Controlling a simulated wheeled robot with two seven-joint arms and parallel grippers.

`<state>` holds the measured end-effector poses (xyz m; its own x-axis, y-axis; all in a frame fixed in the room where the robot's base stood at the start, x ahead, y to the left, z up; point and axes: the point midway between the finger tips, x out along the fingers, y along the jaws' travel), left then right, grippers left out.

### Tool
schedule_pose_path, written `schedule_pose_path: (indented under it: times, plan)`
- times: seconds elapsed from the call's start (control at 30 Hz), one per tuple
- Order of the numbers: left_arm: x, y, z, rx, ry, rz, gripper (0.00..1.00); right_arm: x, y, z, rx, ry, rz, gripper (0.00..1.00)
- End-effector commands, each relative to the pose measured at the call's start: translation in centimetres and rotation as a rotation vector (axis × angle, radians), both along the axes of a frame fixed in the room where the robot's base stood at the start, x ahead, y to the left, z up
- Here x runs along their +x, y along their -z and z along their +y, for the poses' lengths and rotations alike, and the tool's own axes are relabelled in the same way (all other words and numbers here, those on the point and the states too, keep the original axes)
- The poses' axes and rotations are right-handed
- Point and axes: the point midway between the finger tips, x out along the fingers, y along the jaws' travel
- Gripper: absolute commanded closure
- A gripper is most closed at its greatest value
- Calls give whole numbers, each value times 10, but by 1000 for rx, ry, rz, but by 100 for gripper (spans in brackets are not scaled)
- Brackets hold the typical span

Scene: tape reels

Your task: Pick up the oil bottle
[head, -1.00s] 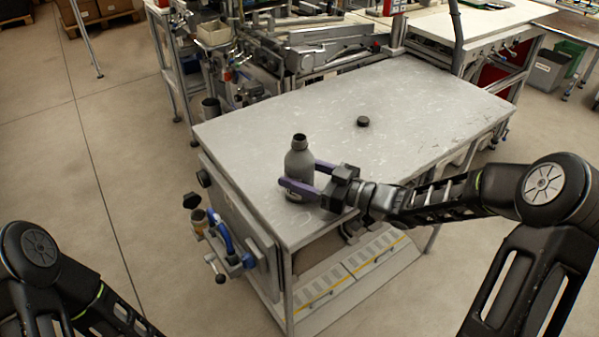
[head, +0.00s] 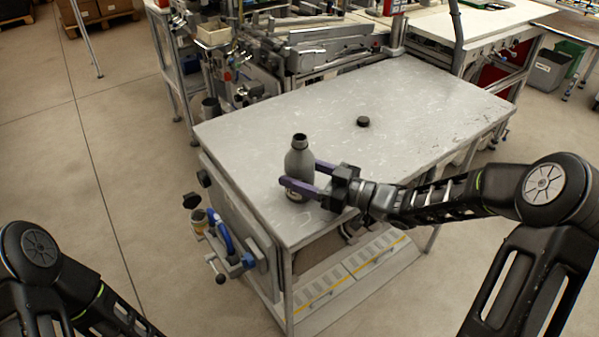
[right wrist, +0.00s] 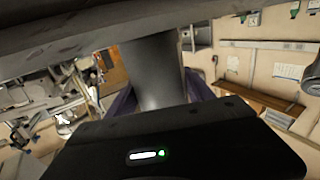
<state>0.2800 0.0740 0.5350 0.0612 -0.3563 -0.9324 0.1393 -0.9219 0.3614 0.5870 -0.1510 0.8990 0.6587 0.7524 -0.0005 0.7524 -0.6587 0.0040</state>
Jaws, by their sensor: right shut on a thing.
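The oil bottle (head: 299,160) is grey with a dark open neck. It stands upright near the front left corner of the grey worktable (head: 262,130). My right gripper (head: 299,178) reaches in from the right with its purple fingers shut around the bottle's body. In the right wrist view the bottle's grey body (right wrist: 153,72) rises between the fingers, and its top and base are out of sight there. A black cap (head: 363,121) lies on the table, apart from the bottle. My left gripper is not in view; only part of my left arm shows at the lower left.
A grey machine (head: 315,50) stands at the table's back edge. Blue and metal fittings (head: 225,235) stick out from the table's left side. A grey bin (head: 548,70) stands on the floor at the far right.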

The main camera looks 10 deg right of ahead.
Motion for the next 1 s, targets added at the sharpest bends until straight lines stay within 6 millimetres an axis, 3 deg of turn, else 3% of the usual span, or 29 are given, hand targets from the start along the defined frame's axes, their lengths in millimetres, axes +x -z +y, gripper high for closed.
schedule_pose_path:
  times: [0.17, 0.6, 1.0]
  plan:
    - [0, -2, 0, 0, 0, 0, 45, 0, -18, 0, -2, -1, -6, 100]
    - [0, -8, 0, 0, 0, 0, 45, 0, -93, 0, -2, -1, -4, 100]
    - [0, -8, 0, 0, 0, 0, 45, 0, -100, 0, 1, -1, -2, 100]
